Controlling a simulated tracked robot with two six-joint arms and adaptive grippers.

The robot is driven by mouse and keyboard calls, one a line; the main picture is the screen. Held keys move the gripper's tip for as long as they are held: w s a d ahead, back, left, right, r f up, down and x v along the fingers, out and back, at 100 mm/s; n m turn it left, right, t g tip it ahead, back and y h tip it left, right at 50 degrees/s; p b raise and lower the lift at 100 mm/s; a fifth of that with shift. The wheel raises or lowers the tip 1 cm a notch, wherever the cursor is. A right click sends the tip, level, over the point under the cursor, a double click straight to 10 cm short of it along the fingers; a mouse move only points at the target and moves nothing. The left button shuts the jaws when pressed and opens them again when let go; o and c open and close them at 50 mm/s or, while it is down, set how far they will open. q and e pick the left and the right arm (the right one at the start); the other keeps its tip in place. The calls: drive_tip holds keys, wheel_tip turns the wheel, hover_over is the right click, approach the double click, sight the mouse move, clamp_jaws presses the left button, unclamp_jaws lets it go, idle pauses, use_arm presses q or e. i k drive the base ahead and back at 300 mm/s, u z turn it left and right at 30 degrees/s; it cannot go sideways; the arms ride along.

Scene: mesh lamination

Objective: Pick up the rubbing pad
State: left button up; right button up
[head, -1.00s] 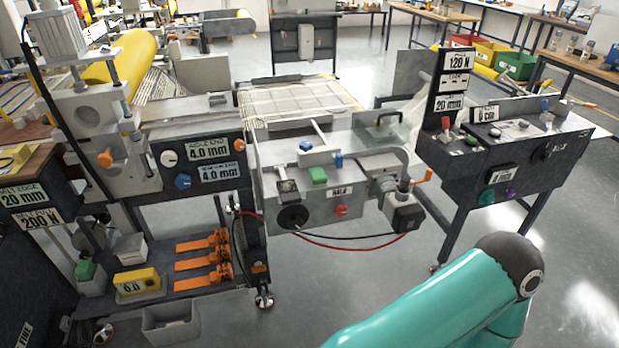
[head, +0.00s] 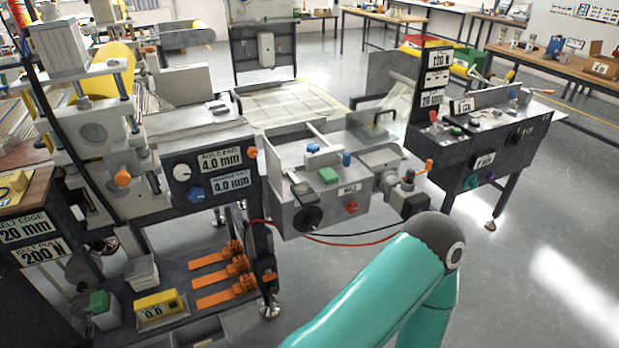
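I cannot tell for certain which object is the rubbing pad. A grey block with a green top (head: 99,303) stands on the lower shelf at the left. One teal arm of mine comes up from the bottom edge, bent at a dark joint. Neither gripper is in view.
A yellow box (head: 160,309) and several orange clamps (head: 226,275) are on the lower left shelf. Red and black cables hang under the middle table. A black console (head: 490,146) stands at the right. The floor (head: 530,230) at front right is clear.

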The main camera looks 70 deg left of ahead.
sight(328, 176)
drive_tip(key=z, duration=1.85)
drive_tip(key=i, duration=0.1)
drive_tip(key=u, duration=3.45)
drive_tip(key=i, duration=0.7)
drive_tip(key=u, duration=0.15)
drive_tip(key=i, duration=0.3)
drive_tip(key=z, duration=0.25)
drive_tip(key=k, duration=0.7)
drive_tip(key=u, duration=0.2)
drive_tip(key=i, duration=0.7)
drive_tip(key=z, duration=0.15)
